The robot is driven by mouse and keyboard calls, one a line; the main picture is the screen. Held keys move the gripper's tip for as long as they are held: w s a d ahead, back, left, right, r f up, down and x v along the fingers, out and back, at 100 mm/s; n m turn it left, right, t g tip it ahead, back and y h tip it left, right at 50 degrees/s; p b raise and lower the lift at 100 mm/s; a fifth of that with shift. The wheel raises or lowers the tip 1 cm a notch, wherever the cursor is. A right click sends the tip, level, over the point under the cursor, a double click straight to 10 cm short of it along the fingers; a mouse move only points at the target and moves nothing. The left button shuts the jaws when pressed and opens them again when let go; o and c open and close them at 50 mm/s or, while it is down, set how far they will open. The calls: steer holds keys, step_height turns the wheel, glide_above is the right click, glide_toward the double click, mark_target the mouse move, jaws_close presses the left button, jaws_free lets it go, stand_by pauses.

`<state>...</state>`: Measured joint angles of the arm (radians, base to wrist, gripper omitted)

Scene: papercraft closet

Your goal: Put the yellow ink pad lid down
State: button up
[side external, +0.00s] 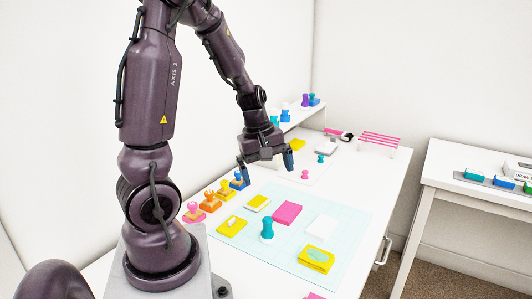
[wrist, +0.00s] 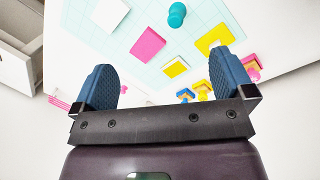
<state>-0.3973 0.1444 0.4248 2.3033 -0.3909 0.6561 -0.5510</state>
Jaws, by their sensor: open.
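A flat yellow piece (side external: 298,145) lies at the back of the table, beyond my gripper in the side view, beside a pale grey-white block (side external: 326,149). It may be the yellow ink pad lid; I cannot tell for sure. Other flat yellow pieces lie on the light blue mat: one with a pale top (side external: 257,203), and one with a white mark (side external: 231,228), also in the wrist view (wrist: 215,38). My gripper (side external: 266,167) is above the table behind the mat, fingers wide apart. The wrist view shows nothing between the fingers (wrist: 160,88).
On the mat (side external: 345,222) are a pink pad (side external: 286,214), a teal stamp (side external: 267,231), a white pad (side external: 322,228) and a yellow stack (side external: 316,260). Several wooden-based stamps (side external: 210,203) line the left edge. A raised shelf (side external: 301,115) and pink rack (side external: 380,139) stand at the back.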

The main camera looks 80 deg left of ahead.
steer(key=s+d+r+m+t, duration=0.3)
steer(key=d+r+m, duration=1.1)
steer(key=d+m, duration=0.5)
steer(key=shift+d+r+y, duration=0.15)
steer(key=shift+r+y, duration=0.15)
